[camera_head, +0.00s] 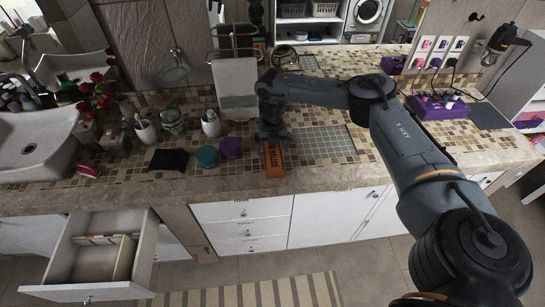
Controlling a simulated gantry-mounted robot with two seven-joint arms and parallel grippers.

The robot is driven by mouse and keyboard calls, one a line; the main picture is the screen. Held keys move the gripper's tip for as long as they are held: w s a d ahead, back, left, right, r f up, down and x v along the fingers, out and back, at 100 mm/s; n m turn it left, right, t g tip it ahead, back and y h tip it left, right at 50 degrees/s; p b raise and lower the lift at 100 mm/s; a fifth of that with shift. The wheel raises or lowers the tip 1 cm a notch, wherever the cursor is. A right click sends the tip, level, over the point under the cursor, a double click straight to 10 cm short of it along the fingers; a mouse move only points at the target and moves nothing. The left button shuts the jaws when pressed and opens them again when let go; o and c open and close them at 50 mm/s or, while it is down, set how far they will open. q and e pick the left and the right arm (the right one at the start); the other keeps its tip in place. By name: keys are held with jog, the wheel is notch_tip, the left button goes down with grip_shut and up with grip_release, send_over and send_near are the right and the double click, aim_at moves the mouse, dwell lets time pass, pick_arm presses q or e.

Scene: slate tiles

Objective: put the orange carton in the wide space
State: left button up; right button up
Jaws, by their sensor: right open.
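The orange carton (274,160) with dark lettering is on the mosaic counter near its front edge. My right gripper (271,136) is open, pointing down at the carton's far end; whether its fingers are around the carton or just behind it I cannot tell. An open white drawer (86,293) sticks out below the counter at lower left. A cream divider (122,259) inside splits it into a wider left space and a narrower right one. My left gripper is not in view.
Left of the carton are a purple jar (231,148), a teal jar (207,156) and a black pouch (169,159). A basin (33,146), roses (97,92) and cups stand further left. A grey grid mat (323,142) lies right. The floor before the drawers is clear except a striped rug (250,294).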

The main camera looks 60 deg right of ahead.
aim_at(273, 152)
jog(key=shift+f, duration=1.75)
jog(key=shift+c, duration=0.2)
jog(key=c, duration=1)
jog(key=shift+r, duration=0.15)
jog(key=shift+c, duration=0.2)
